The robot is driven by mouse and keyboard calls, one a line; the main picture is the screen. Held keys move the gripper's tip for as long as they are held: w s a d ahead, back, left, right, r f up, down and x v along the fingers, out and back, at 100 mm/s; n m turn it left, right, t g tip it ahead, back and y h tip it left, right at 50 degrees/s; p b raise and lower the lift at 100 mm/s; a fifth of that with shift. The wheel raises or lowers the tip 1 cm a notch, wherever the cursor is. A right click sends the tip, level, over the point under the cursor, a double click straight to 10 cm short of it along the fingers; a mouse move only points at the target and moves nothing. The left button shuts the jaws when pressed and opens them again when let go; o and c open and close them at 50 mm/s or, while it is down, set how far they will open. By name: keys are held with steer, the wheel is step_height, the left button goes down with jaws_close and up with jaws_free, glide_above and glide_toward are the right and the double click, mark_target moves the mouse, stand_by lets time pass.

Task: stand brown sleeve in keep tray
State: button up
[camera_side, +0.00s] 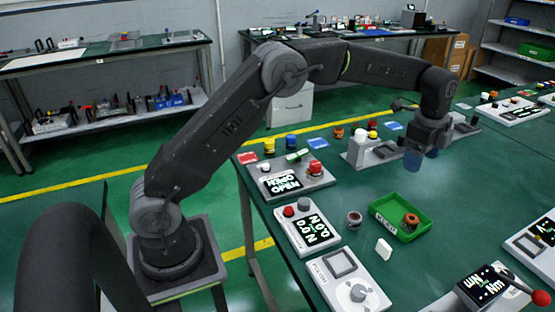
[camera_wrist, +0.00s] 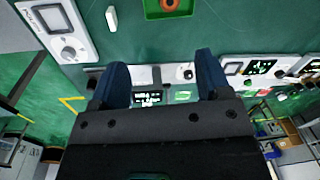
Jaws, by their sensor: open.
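The green keep tray (camera_side: 381,226) sits on the table in the middle of the side view, with white lettering on its near wall. A brown sleeve (camera_side: 411,222) stands inside it toward the right, its round open top facing up. In the wrist view the tray (camera_wrist: 150,12) and sleeve (camera_wrist: 171,4) show at the top edge, partly cut off. My gripper (camera_side: 413,160) is raised beyond the tray, pointing down. In the wrist view its two blue fingers (camera_wrist: 160,75) are wide apart with nothing between them.
A small grey-brown cylinder (camera_side: 354,220) stands left of the tray, and a white block (camera_side: 384,250) stands in front of it. Control panels (camera_side: 307,231) line the left edge. A grey fixture (camera_side: 372,152) stands near my gripper. Table right of the tray is clear.

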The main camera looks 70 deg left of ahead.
steer(key=s+a+r+n+t, duration=0.1)
steer(key=s+r+n, duration=0.3)
steer(key=s+r, duration=0.3)
steer(key=s+a+r+n+t, duration=0.1)
steer(key=s+r+n, duration=0.3)
steer(key=s, duration=0.5)
steer(key=s+f+n+t, duration=0.1)
steer(key=s+n, duration=0.3)
steer(key=s, duration=0.6)
steer(key=s+a+f+n+t, duration=0.1)
steer(key=s+f+n, duration=0.2)
steer(key=s, duration=0.7)
steer(key=shift+s+n+t, duration=0.15)
steer(key=shift+n+t, duration=0.15)
steer(key=shift+n, duration=0.1)
